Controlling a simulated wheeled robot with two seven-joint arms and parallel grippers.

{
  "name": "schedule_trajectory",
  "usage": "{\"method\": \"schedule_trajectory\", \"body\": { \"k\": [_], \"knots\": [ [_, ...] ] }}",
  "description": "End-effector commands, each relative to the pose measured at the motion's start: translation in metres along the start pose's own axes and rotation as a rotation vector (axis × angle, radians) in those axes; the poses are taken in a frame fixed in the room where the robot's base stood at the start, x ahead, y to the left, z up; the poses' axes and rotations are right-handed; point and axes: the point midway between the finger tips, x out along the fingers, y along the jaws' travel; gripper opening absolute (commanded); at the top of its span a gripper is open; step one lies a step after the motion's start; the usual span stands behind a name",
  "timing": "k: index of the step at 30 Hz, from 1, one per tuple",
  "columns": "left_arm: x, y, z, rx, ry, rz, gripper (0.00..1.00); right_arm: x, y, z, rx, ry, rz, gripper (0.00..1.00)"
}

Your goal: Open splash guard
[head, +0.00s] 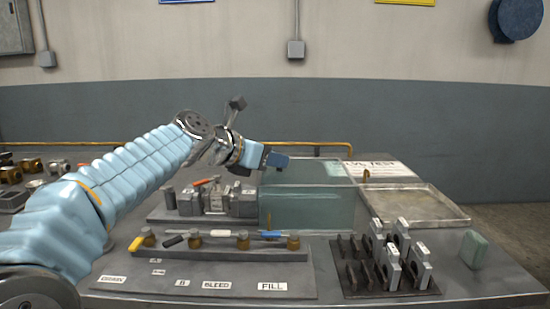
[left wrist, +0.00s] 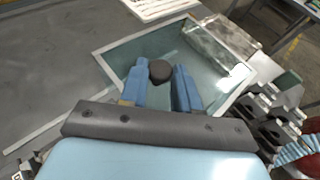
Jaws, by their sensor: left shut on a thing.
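The splash guard (head: 308,207) is a clear greenish panelled cover on the bench, right of centre in the head view. Its glassy pane (left wrist: 205,62) also shows in the left wrist view. My left gripper (head: 277,160) is at the guard's upper left edge. In the left wrist view, its two blue fingers (left wrist: 160,85) are shut on a dark round knob (left wrist: 160,70) over the pane. The knob is hidden by the fingers in the head view. My right gripper is not in view.
A labelled panel with a valve rail (head: 220,254) lies in front of the guard. Grey blocks (head: 215,200) stand left of the guard.

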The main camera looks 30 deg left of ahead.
Motion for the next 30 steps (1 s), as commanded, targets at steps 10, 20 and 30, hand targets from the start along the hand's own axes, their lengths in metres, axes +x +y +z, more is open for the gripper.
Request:
{"method": "schedule_trajectory", "body": {
  "k": [10,20,30],
  "knots": [
    [0.0,0.0,0.0,0.0,0.001,-0.001,0.49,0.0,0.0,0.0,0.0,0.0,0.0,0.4],
    [-0.001,0.0,0.0,0.0,0.0,0.0,0.55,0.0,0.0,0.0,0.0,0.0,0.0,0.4],
    [-0.061,0.0,0.001,0.003,-0.003,0.003,0.55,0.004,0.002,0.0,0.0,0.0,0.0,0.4]
  ]
}}
